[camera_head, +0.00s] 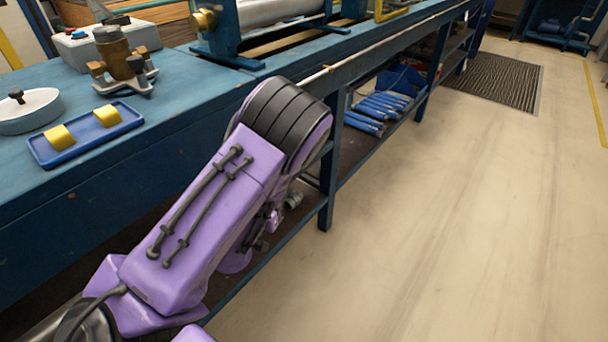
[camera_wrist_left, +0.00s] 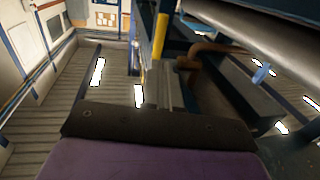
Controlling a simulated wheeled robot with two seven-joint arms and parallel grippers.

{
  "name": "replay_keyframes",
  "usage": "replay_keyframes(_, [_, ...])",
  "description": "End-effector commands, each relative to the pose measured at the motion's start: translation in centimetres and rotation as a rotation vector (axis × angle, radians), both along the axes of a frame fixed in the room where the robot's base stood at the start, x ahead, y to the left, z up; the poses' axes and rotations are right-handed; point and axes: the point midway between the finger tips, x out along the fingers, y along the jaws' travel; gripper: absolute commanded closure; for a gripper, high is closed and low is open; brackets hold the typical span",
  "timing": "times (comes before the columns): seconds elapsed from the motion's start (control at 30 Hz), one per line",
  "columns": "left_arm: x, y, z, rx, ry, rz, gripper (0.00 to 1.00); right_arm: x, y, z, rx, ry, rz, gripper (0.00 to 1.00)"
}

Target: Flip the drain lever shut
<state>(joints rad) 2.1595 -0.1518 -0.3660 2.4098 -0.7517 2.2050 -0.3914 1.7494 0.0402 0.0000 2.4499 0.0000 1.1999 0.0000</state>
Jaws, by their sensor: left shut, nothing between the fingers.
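I cannot make out the drain lever for sure in either view. A small blue handle-like piece (camera_wrist_left: 262,73) shows at the right of the left wrist view, near a rusty pipe (camera_wrist_left: 205,50); I cannot tell if it is the lever. A small metal fitting (camera_head: 292,201) shows beside my purple left arm below the bench edge in the head view. My left gripper (camera_wrist_left: 155,122) shows as a dark edge low in the left wrist view, shut and empty, touching nothing visible. My forearm hides much of the space under the bench. My right gripper is not in view.
The blue bench (camera_head: 190,95) carries a blue tray (camera_head: 85,150) with yellow blocks, a round grey dish (camera_head: 30,112), a brass fitting (camera_head: 118,62) and a grey button box (camera_head: 75,50). Blue bars (camera_head: 375,112) lie on the lower shelf. The floor (camera_head: 450,220) at right is clear.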

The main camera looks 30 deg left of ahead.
Motion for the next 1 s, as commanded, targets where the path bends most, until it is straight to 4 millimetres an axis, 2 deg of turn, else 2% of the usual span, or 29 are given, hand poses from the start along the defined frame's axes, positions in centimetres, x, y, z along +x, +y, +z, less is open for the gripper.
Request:
replay_keyframes(0.27, [0.1,0.0,0.3,-0.002,-0.001,0.0,1.0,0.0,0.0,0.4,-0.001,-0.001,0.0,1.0])
replay_keyframes(0.37, [0.8,0.1,0.4,-0.003,-0.003,0.0,1.0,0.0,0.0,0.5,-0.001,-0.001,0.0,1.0])
replay_keyframes(0.47, [2.4,0.3,0.5,-0.005,-0.005,0.001,1.0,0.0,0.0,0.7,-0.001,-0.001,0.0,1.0])
replay_keyframes(0.8, [9.7,1.2,0.3,-0.004,-0.003,0.002,1.0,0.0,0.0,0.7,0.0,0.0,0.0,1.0])
replay_keyframes(1.0, [12.9,1.5,0.2,-0.003,0.0,0.001,1.0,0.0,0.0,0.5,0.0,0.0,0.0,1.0])
